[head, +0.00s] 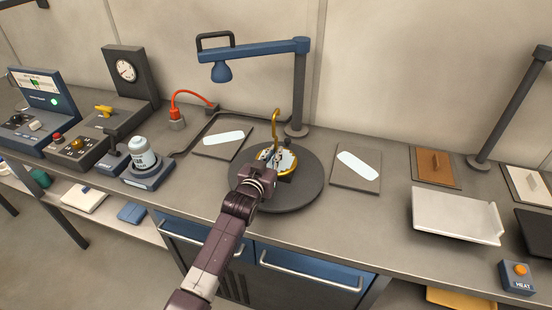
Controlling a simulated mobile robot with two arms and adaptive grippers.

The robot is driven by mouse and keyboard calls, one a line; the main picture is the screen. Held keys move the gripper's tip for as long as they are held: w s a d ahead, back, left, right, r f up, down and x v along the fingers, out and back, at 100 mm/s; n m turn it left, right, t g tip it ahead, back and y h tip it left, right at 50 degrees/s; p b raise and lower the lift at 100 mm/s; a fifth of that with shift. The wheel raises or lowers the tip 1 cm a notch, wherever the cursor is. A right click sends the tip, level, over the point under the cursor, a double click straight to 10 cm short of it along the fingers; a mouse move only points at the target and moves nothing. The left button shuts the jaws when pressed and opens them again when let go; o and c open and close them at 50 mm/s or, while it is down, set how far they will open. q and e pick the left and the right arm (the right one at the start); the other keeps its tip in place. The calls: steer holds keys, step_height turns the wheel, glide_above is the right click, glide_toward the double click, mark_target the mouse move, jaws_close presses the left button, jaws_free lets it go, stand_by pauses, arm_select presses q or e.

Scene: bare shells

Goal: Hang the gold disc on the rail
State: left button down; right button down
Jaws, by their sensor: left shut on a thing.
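My left gripper (266,176) reaches in from below and is shut at the gold disc (263,155), over a dark round plate (305,193) on the bench. The disc has a gold rim and a pale middle, and a gold hook-shaped piece (276,120) stands up at it. The gripper hides the disc's near part, and I cannot tell whether the disc touches the plate. No plain rail is clear. A dark slanted post (512,105) with a bar at its top runs out of view at the right. My right gripper is not in view.
A post (299,90) with a blue lamp arm (262,48) stands just behind the plate. Flat panels (357,183) lie on both sides. A white tray (455,222) and a HEAT button box (517,284) are at the right. Instruments and a white jar (142,152) crowd the left.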

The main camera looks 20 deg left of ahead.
mark_target(273, 123)
arm_select(q)
steer(key=shift+r, duration=0.15)
step_height(273, 123, up, 12)
steer(key=p, duration=1.1)
